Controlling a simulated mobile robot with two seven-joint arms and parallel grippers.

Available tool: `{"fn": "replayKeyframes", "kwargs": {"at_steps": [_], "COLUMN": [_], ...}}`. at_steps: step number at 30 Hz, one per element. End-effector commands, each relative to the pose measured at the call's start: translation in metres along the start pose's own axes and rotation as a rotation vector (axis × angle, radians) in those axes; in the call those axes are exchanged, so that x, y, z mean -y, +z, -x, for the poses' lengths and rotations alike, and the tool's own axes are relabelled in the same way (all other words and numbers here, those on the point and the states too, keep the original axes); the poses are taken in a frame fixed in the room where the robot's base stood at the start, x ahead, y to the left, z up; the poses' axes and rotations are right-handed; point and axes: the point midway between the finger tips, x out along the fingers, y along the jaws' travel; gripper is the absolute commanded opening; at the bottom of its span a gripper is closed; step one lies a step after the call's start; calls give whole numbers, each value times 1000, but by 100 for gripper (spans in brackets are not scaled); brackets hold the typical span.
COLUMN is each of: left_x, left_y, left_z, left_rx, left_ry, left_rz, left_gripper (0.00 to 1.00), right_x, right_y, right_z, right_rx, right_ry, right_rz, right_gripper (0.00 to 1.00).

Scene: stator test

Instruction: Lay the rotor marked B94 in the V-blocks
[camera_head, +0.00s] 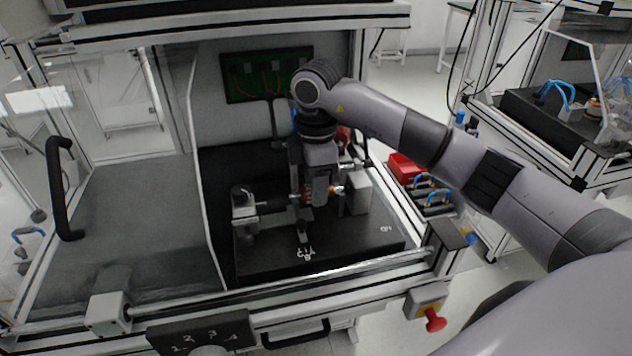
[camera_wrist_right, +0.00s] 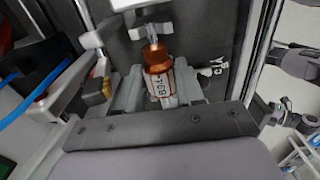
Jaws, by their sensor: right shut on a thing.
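My right gripper (camera_head: 305,203) reaches down over the black fixture base inside the open cabinet. In the right wrist view it is shut on the rotor (camera_wrist_right: 158,82), which has orange windings and a white label that seems to read B94. Its fingers sit on both sides of the rotor body. The shaft end points at a grey support (camera_wrist_right: 151,32), which looks like one V-block. In the head view only orange bits of the rotor show beside the gripper. I cannot tell whether the shaft rests in the support. The other V-block is hidden. My left gripper is not in view.
On the black base (camera_head: 335,262) a grey unit (camera_head: 243,208) with a dark cylinder stands left, and a grey block (camera_head: 358,193) stands right of my gripper. A green board (camera_head: 262,75) hangs on the back wall. A red bin (camera_head: 403,168) lies outside, right. The cabinet's front frame crosses below.

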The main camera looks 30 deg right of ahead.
Motion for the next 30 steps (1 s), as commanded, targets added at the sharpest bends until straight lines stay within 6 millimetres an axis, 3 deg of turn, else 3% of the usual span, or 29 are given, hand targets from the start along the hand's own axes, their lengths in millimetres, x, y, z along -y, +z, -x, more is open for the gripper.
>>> {"fn": "replayKeyframes", "kwargs": {"at_steps": [25,26,28,30], "left_x": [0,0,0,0], "left_y": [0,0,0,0], "left_z": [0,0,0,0], "left_rx": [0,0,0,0], "left_ry": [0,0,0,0], "left_rz": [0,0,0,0], "left_gripper": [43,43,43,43], "right_x": [0,0,0,0], "right_y": [0,0,0,0], "right_z": [-4,-4,-4,-4], "right_rx": [-1,-1,-1,-1], "right_ry": [1,1,1,1], "right_rz": [0,0,0,0], "right_gripper": [0,47,67,67]}}
